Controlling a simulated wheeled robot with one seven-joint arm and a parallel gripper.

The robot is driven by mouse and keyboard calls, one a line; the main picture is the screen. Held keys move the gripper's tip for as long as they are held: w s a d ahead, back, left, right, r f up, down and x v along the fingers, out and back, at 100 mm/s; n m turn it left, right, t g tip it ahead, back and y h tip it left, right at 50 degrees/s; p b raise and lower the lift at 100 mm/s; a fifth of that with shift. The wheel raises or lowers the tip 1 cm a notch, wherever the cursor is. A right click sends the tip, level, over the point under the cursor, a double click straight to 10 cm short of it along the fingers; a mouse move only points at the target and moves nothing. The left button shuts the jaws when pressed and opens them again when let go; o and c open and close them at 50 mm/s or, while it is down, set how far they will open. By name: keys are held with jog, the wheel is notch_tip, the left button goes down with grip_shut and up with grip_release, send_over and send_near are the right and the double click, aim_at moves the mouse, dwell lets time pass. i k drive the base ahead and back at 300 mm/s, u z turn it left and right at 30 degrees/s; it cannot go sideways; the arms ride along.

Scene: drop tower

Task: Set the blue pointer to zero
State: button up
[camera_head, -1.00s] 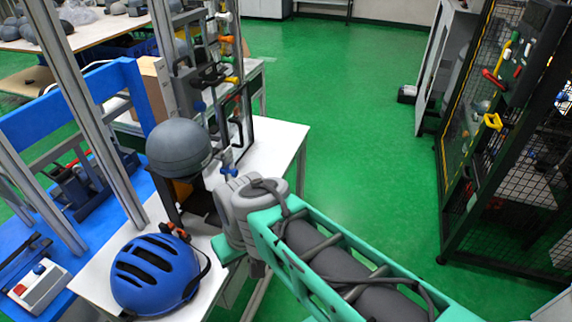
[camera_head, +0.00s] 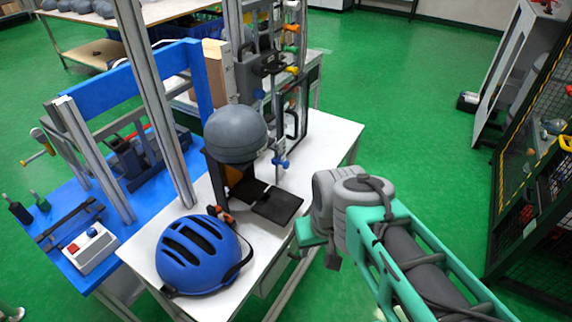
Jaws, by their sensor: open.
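A small blue part (camera_head: 281,162), which looks like the blue pointer, is low on the upright frame just right of the grey headform (camera_head: 236,134). Any scale marks and its reading are too small to tell. My arm enters from the lower right, with teal links and a grey joint (camera_head: 345,200) right of the white table. The blue part is clear of my arm, with a gap between them. My gripper's fingers do not show.
A blue helmet (camera_head: 200,255) lies on the white table (camera_head: 318,150) at its near end. A dark plate (camera_head: 272,205) lies below the headform. A box with red and blue buttons (camera_head: 90,248) stands on the blue bench at left.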

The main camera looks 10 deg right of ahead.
aim_at(285, 164)
jog(key=k, duration=1.3)
jog(key=z, duration=0.5)
jog(key=i, duration=1.6)
jog(key=u, duration=0.85)
